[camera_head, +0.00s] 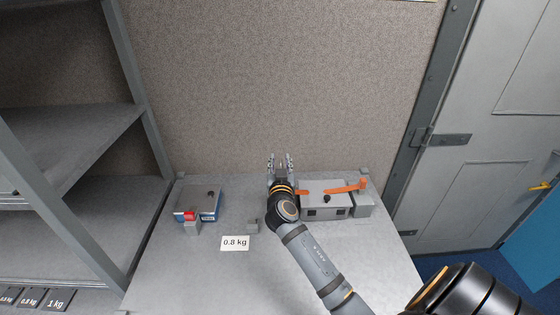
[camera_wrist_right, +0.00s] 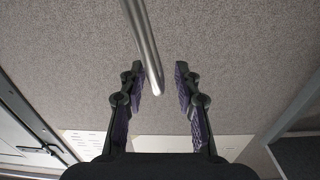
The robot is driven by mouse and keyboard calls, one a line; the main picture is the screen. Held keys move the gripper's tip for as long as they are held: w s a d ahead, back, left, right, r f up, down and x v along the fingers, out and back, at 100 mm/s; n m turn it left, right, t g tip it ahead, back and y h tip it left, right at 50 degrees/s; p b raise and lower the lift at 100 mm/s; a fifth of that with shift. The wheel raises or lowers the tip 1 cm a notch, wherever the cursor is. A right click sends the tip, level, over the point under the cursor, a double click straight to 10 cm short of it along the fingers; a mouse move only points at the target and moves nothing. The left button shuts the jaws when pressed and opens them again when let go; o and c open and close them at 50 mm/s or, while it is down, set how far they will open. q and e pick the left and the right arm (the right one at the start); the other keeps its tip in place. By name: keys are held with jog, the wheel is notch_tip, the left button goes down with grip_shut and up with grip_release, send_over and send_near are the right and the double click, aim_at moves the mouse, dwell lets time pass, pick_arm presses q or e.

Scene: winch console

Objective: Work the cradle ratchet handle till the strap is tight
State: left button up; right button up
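The grey winch console (camera_head: 325,205) stands on the right part of the table, with a black knob (camera_head: 327,199) on it. An orange band (camera_head: 345,188) runs over its top to an orange upright piece at the right end. My right gripper (camera_head: 280,160) is beside the console's left end, fingers pointing to the back wall. In the right wrist view its fingers (camera_wrist_right: 160,70) are open. A grey metal rod (camera_wrist_right: 143,42), perhaps the ratchet handle, reaches down between the fingertips, nearer the left one. I cannot tell whether they touch. My left gripper is not in view.
A blue and grey box (camera_head: 198,203) with a red part stands at the table's left. A grey shelf (camera_head: 80,145) is at left, a grey door (camera_head: 500,130) at right. The front middle of the table (camera_head: 240,280) is clear.

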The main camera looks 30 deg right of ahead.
grip_shut()
dwell(0.3)
jog(key=shift+f, duration=0.15)
jog(key=w+a+f+n+b, duration=0.4)
jog(key=a+f+n+b, duration=0.3)
jog(key=n, duration=0.5)
jog(key=shift+w+a+f+n+b, duration=0.3)
jog(key=shift+f+n+b, duration=0.1)
jog(key=shift+f+b, duration=0.7)
jog(key=shift+r, duration=0.1)
